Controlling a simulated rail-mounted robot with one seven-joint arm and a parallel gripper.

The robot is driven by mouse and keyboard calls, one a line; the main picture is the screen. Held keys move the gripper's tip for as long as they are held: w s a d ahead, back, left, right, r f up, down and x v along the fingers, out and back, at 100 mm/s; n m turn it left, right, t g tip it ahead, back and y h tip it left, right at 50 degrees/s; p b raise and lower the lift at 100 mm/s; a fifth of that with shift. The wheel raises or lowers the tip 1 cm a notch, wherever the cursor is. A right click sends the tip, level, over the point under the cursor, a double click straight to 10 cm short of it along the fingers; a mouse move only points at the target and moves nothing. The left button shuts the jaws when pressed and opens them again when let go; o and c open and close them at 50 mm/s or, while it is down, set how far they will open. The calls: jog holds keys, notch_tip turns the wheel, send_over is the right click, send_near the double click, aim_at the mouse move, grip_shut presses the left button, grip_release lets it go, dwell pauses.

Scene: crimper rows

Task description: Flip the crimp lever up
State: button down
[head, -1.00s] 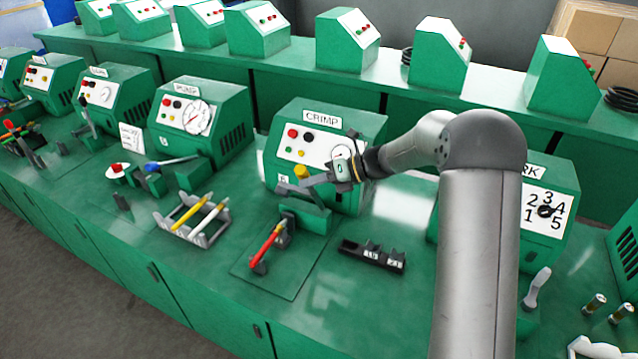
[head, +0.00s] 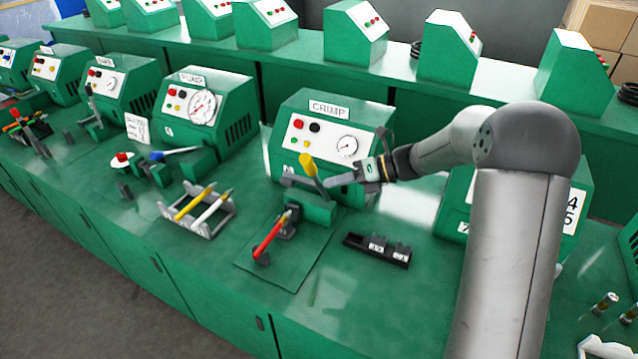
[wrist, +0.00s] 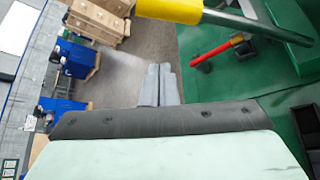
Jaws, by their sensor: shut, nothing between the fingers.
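The crimp lever, with a yellow grip (head: 308,164) on a dark rod, stands tilted up from the green block (head: 308,210) in front of the machine labelled CRIMP (head: 338,110). In the wrist view the yellow grip (wrist: 172,9) and its rod cross the top, close to the fingers. My gripper (head: 338,181) is beside the lever, to its right, with its fingers pointing left. The fingers (wrist: 158,84) are together and hold nothing. I cannot tell whether they touch the lever.
A red rod (head: 268,237) lies in a holder in front of the block. A black tray (head: 377,249) is to the right. A rack (head: 200,228) with yellow and white sticks is to the left. Other green machines, including PUMP (head: 203,105), line the bench. Bench space beyond the black tray is clear.

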jog(key=shift+f+b+v, duration=0.15)
jog(key=shift+b+v, duration=0.05)
jog(key=shift+v, duration=0.9)
jog(key=shift+f+b+v, duration=0.1)
jog(key=shift+b+v, duration=0.1)
jog(key=shift+v, duration=0.85)
jog(key=shift+w+d, duration=0.1)
jog(key=s+d+f+n+h, duration=0.1)
jog(key=s+d+n+h, duration=0.2)
jog(key=s+n, duration=0.6)
jog(key=s+d+f+n+h, duration=0.1)
jog(key=s+d+n+h, duration=0.2)
jog(key=s+n+h, duration=0.3)
jog(key=s+d+f+n+h, duration=0.1)
jog(key=s+d+n+h, duration=0.2)
jog(key=s+n, duration=1)
jog(key=s+h+b, duration=0.1)
jog(key=s, duration=0.2)
jog(key=shift+t+h, duration=0.3)
jog(key=shift+s+d, duration=0.1)
jog(key=shift+s, duration=0.05)
